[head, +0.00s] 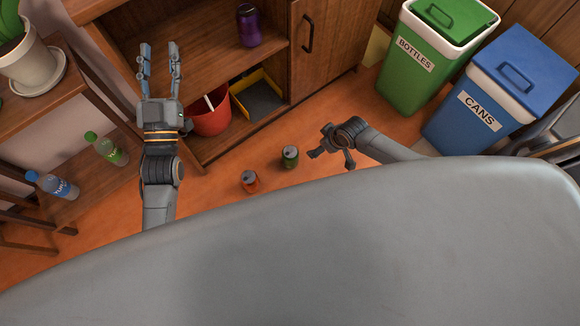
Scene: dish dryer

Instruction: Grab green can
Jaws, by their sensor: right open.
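The green can (290,157) stands upright on the wooden floor, near the middle of the head view. My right gripper (331,158) is open, a short way to the right of the green can and apart from it. Nothing shows between its fingers. My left gripper (160,52) is open and empty, up and to the left in front of the cabinet, well away from the green can. No part of the green can is covered by a gripper.
An orange can (250,182) stands left of the green one. Green (408,88) and blue (455,130) bins stand right, bottles (113,153) left.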

